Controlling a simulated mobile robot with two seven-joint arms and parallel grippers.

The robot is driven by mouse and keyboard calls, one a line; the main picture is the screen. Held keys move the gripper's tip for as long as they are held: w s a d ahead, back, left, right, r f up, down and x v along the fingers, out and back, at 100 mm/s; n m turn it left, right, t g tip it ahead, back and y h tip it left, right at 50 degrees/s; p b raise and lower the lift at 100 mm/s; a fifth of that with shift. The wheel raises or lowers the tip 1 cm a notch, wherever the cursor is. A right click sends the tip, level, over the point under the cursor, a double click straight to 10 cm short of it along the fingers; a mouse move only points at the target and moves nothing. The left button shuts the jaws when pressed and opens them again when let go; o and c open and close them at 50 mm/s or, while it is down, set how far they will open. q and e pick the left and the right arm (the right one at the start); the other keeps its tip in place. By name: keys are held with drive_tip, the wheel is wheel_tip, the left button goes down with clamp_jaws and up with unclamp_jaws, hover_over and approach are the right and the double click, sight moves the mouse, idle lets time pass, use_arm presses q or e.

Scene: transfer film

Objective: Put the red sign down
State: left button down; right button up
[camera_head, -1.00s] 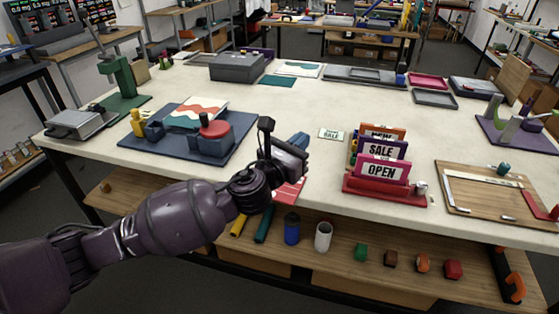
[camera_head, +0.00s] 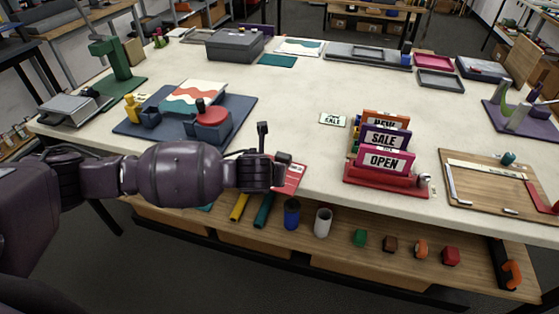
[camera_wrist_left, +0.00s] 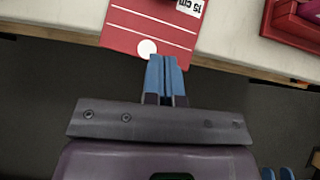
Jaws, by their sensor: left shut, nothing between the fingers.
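The red sign (camera_wrist_left: 150,22) is a flat red panel with thin white lines, a white dot at its near end and a black-on-white "15 cm" label. It lies on the pale worktop (camera_wrist_left: 55,12) at the front edge, its near end reaching past the edge. In the head view the red sign (camera_head: 293,177) shows partly behind my left gripper (camera_head: 277,171). In the wrist view my left gripper (camera_wrist_left: 164,60) is shut and empty, its blue fingertips at the sign's near end beside the white dot. Whether they touch it I cannot tell.
A red rack (camera_head: 385,178) with NEW, SALE and OPEN signs stands to the right, and a small SALE card (camera_head: 332,120) lies behind. A blue mat (camera_head: 240,115) with a press lies to the left. A lower shelf (camera_head: 340,246) holds several small parts.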

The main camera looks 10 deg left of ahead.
sight(282, 161)
use_arm(q)
drive_tip(key=x, duration=0.7)
drive_tip(key=shift+w+f, duration=0.3)
drive_tip(key=w, duration=0.3)
drive_tip(key=shift+w, duration=0.55)
drive_tip(key=shift+w, duration=0.15)
